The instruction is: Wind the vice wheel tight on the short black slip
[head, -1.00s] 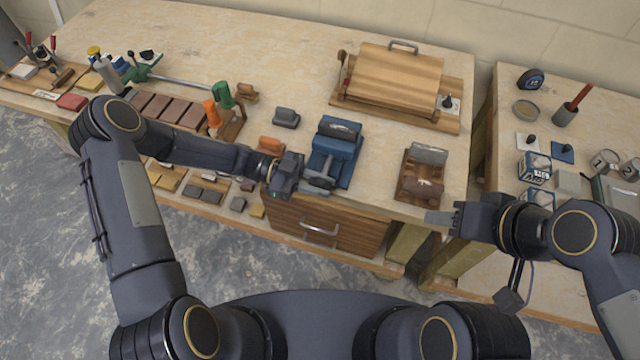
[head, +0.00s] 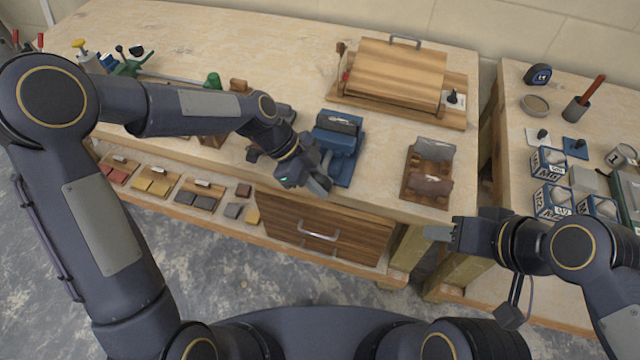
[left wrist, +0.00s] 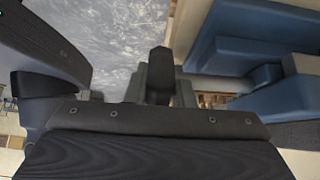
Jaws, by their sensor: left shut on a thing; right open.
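The blue vice (head: 342,146) stands at the bench's front edge, and its blue body fills the right of the left wrist view (left wrist: 255,45). A dark grey piece (head: 338,122) shows at its top; I cannot tell whether it is the short black slip. My left gripper (head: 318,184) is at the vice's front, shut on a dark part, probably the wheel's handle (left wrist: 160,75). The wheel is mostly hidden by the gripper, so I cannot tell how far it is wound. My right gripper (head: 440,232) is open and empty, right of the drawer front.
A wooden rack with grey and brown blocks (head: 409,186) stands right of the vice. A wooden box (head: 395,75) is behind. A drawer (head: 318,234) is below the vice. Small coloured slips (head: 152,186) lie on the lower shelf.

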